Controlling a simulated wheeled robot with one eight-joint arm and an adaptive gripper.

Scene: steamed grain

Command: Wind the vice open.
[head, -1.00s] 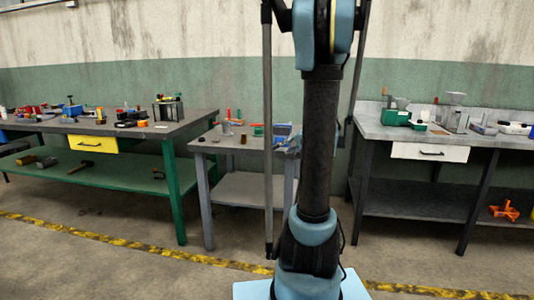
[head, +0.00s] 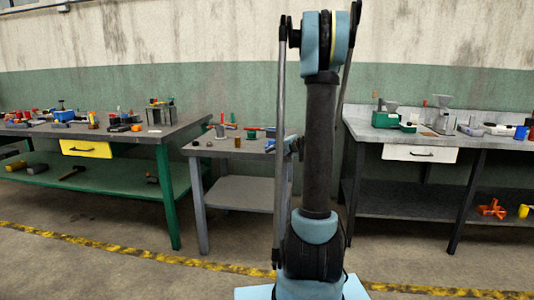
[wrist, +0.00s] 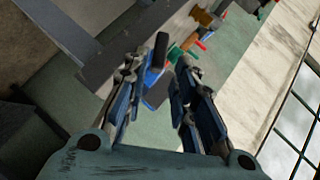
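A blue thing that looks like the vice (head: 291,143) is at the right end of the small grey middle table in the head view, mostly hidden behind my arm. In the wrist view a blue body (wrist: 152,77) with a dark bar shows at the table's edge, seen between and beyond my fingers. Its screw and handle cannot be made out. My gripper (wrist: 172,62) has its two fingers apart with nothing held between them. It appears short of the blue body, though the distance is hard to judge. The gripper does not show in the head view.
The small grey table (head: 205,150) also bears a green-and-red item (head: 253,131) and a brown cylinder (head: 238,142). A green bench (head: 165,135) with tools stands left, a grey bench (head: 375,130) right. Floor with a yellow-black stripe (head: 110,247) lies clear in front.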

